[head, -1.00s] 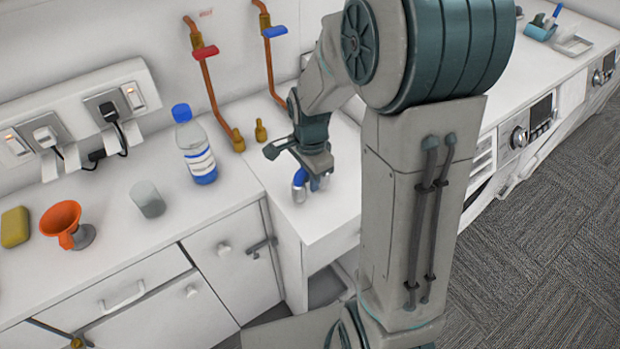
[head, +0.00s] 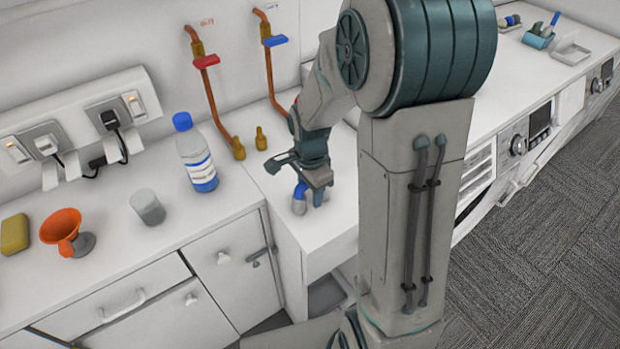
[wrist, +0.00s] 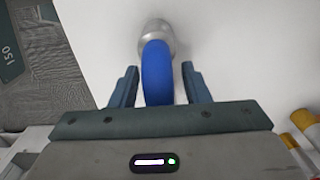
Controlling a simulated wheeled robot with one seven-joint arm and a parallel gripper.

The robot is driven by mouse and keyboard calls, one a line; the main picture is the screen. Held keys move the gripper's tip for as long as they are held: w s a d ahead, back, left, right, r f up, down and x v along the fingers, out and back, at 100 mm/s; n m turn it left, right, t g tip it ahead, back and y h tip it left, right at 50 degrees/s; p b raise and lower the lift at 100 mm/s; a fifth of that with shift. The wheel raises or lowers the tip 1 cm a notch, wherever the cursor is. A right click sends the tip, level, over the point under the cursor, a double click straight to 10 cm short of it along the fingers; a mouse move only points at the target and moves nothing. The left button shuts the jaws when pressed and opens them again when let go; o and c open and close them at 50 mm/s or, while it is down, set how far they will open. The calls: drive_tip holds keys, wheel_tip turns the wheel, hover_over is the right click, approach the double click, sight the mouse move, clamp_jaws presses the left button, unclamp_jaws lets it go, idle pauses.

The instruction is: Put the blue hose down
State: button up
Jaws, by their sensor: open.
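The blue hose (head: 301,188) with its silver end (head: 299,206) is at the white counter's surface, below my gripper (head: 312,195). In the wrist view the blue hose (wrist: 157,72) runs between the two fingers of my gripper (wrist: 158,85). Its silver end (wrist: 156,36) points away from the gripper, over the white surface. The fingers are open, with a gap on each side of the hose. The rest of the hose is hidden under the gripper body.
Copper pipes with a red handle (head: 206,62) and a blue handle (head: 275,41) rise behind. Brass fittings (wrist: 305,122) show at the wrist view's right edge.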

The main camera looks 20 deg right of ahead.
wheel_tip(320, 180, up, 12)
drive_tip(key=shift+f+b, duration=0.25)
drive_tip(key=shift+b, duration=0.3)
drive_tip(key=shift+r, duration=0.3)
drive_tip(key=shift+s+r+n, duration=0.3)
drive_tip(key=s+r+n+t, duration=0.2)
drive_tip(key=s+n+t, duration=0.1)
drive_tip(key=s+n, duration=1)
drive_tip(key=shift+s+r+n+t, duration=0.2)
drive_tip(key=shift+s+n+t, duration=0.1)
drive_tip(key=shift+s+n, duration=0.15)
